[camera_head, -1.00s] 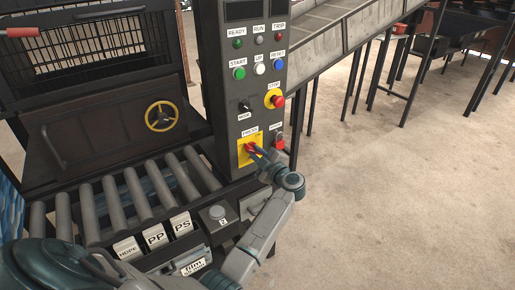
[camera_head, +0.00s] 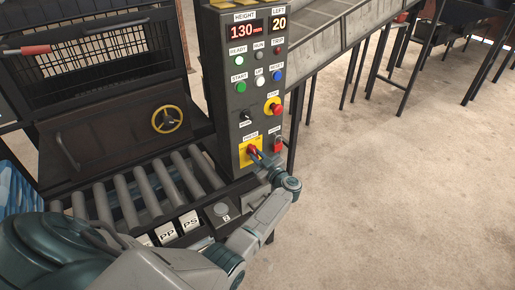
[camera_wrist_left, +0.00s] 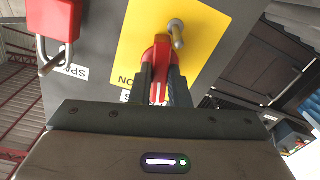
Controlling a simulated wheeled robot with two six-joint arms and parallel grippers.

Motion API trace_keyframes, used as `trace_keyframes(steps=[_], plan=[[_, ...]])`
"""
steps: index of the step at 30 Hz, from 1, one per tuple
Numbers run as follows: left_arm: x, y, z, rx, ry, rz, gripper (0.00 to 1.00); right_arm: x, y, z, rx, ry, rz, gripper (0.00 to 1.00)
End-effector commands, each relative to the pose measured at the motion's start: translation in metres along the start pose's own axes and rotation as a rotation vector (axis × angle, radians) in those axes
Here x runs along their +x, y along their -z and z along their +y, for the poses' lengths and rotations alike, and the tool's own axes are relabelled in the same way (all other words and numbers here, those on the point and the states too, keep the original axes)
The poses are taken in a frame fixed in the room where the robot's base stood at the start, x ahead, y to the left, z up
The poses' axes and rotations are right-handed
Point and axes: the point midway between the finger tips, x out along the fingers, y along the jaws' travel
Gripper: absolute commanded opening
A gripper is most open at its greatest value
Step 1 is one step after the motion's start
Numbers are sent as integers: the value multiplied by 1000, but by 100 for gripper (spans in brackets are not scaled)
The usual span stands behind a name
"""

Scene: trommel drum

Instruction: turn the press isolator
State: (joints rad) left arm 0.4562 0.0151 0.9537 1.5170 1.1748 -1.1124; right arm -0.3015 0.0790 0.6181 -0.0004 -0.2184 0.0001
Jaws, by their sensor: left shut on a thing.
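The press isolator is a red handle (camera_wrist_left: 160,60) on a yellow plate (camera_wrist_left: 205,32) low on the grey control panel. In the head view the yellow plate (camera_head: 243,157) shows beside my gripper. My left gripper (camera_wrist_left: 161,83) is shut on the red handle, one dark finger on each side. In the head view my left gripper (camera_head: 257,157) reaches the plate from the lower right and partly hides the handle. In the wrist view a metal pin stands on the plate beside the handle. My right gripper is not in view.
A red padlock (camera_wrist_left: 55,20) hangs beside the plate. Above are a red stop button (camera_head: 276,109), several lamps and buttons, and lit displays reading 130 mm and 20. Rollers (camera_head: 150,193) and a yellow handwheel (camera_head: 167,119) lie left. Floor at right is clear.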

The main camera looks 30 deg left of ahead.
Motion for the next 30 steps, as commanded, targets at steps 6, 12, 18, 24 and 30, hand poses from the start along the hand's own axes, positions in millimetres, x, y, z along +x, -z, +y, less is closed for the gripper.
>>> trace_keyframes(steps=[6,12,18,24,30], plan=[[-1,2,0,155,1,-3,0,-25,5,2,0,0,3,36],[-1,0,0,247,1,-3,0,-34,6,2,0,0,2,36],[-1,-2,-1,291,1,-3,0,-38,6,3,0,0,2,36],[-1,-2,-1,304,0,-2,0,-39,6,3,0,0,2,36],[-1,-2,-1,303,1,-2,0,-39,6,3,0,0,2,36]])
